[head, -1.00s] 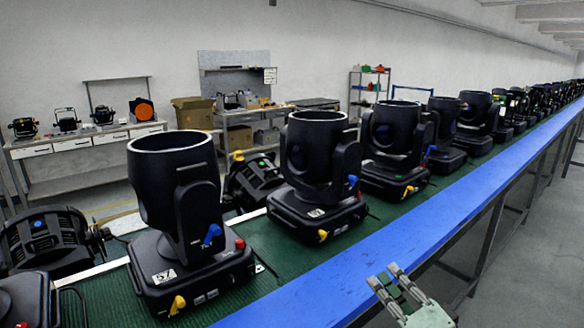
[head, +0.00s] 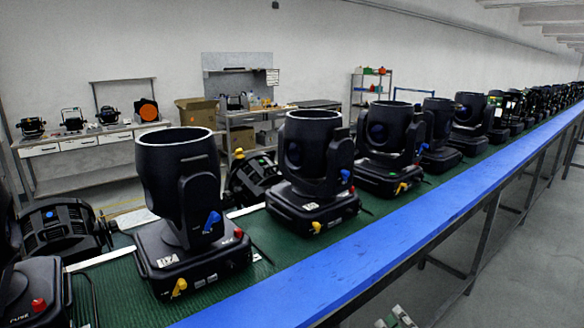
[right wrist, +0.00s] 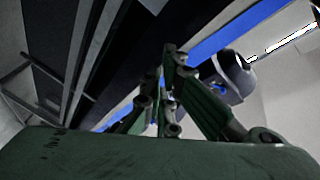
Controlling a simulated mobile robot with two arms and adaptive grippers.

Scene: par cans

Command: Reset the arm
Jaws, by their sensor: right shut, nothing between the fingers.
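My right gripper (head: 396,318) shows only as a small piece at the bottom edge of the head view, in front of and below the blue ledge. In the right wrist view its green-grey fingers (right wrist: 168,75) are close together, shut with nothing between them. My left gripper is not in view. Several black par cans stand in a row on the green belt; the nearest full one (head: 178,180) is left of my right gripper and apart from it.
The blue ledge (head: 370,248) runs along the near side of the green belt (head: 245,281). Dark legs and floor lie below it. A workbench (head: 85,143) and shelving (head: 370,91) stand by the back wall. The aisle at right is clear.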

